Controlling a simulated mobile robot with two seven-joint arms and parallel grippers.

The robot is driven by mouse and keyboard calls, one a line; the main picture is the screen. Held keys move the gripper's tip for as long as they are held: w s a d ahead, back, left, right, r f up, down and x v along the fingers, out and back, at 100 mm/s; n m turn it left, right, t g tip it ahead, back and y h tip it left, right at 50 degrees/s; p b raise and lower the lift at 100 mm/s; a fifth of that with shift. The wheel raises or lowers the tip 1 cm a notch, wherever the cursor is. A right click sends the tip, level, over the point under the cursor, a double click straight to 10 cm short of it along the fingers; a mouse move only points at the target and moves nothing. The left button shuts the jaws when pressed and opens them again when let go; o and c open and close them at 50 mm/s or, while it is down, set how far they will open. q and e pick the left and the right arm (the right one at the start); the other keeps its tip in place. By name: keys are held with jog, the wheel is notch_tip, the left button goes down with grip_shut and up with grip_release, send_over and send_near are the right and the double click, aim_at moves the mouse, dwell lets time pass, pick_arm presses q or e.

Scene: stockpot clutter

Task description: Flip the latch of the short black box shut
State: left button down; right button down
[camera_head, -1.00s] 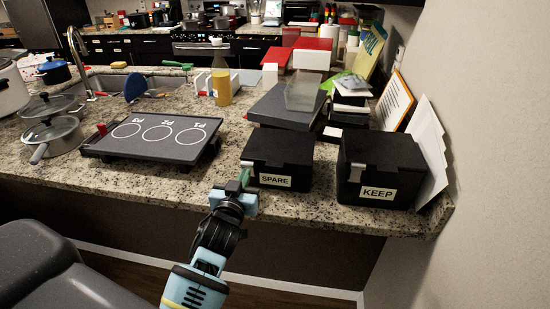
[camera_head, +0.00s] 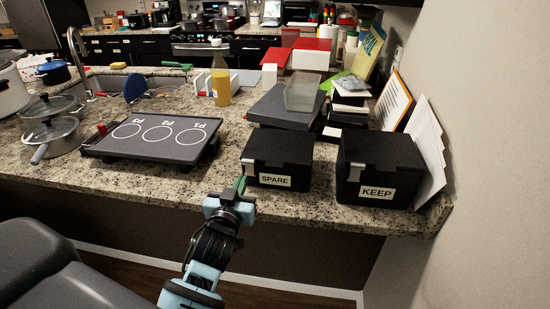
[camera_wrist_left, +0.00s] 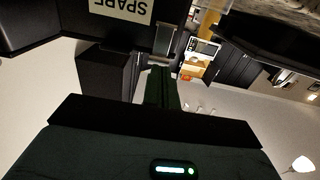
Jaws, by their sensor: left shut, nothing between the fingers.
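The short black box (camera_head: 278,152) labelled SPARE stands near the counter's front edge, its lid down. Its grey latch (camera_head: 248,170) is at the left of its front face and appears to hang down flat against it. In the left wrist view the latch (camera_wrist_left: 166,39) shows beside the upside-down SPARE label (camera_wrist_left: 122,8). My left gripper (camera_head: 240,184) is just in front of and below the latch, with its green fingers shut and empty. The fingers (camera_wrist_left: 162,88) also show in the left wrist view; whether they touch the latch is unclear. My right gripper is out of view.
A taller black box (camera_head: 382,160) labelled KEEP stands close on the right. A black tray (camera_head: 155,138) with three circles lies to the left. Stacked boxes and a grey lid (camera_head: 284,106) crowd behind. Bare granite lies between tray and SPARE box.

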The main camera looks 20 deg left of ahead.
pick_arm(q)
jog(key=shift+v, duration=1.85)
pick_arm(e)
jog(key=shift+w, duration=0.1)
